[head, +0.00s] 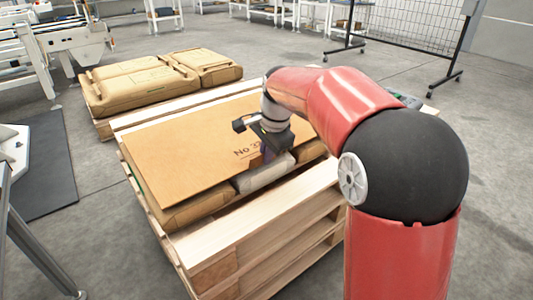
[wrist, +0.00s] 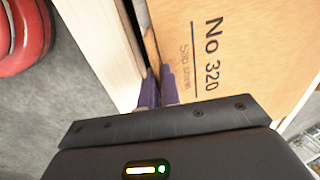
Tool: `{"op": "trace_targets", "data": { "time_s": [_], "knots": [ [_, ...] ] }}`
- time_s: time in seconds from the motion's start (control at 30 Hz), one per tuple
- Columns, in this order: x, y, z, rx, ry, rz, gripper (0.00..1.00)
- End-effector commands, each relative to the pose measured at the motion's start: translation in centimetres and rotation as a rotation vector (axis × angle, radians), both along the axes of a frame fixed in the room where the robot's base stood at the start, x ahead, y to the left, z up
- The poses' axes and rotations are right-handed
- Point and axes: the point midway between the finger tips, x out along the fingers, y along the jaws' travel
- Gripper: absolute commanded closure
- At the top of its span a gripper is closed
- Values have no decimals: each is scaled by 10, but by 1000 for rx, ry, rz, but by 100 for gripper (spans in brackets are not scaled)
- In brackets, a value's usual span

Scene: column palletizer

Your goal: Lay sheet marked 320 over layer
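The brown sheet (head: 195,145) lies on a layer of bags on the near pallet. Its print reads "No 320 Slip sheet" in the wrist view (wrist: 230,60). Bag ends show past its near edge: a brown bag (head: 200,208) and a greyish one (head: 265,173). My gripper (head: 266,157) is at the sheet's near edge, beside the print. In the wrist view its two purple fingertips (wrist: 158,86) stand at that edge with a narrow gap between them. I see no clear grip on the sheet. Part of the sheet's far right side is hidden behind my arm.
The wooden pallet (head: 225,262) is stacked on others, with bare boards along its near side. Another pallet with brown bags (head: 140,88) stands behind to the left. A dark mat (head: 45,165) lies at the left. A mesh fence (head: 415,25) stands at the back right. Floor is clear between.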

Motion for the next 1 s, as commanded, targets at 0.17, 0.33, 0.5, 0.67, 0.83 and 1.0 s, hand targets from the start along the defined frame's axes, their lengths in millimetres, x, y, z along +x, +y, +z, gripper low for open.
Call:
{"op": "trace_targets", "data": {
  "time_s": [0.17,0.33,0.5,0.67,0.83,1.0],
  "knots": [
    [0,0,-3,1,-1,0,100],
    [0,0,-5,0,0,0,100],
    [0,0,-8,0,0,0,100],
    [0,0,-10,0,0,0,100],
    [0,0,-10,0,0,0,74],
    [0,0,-10,0,0,0,70]
  ]
}}
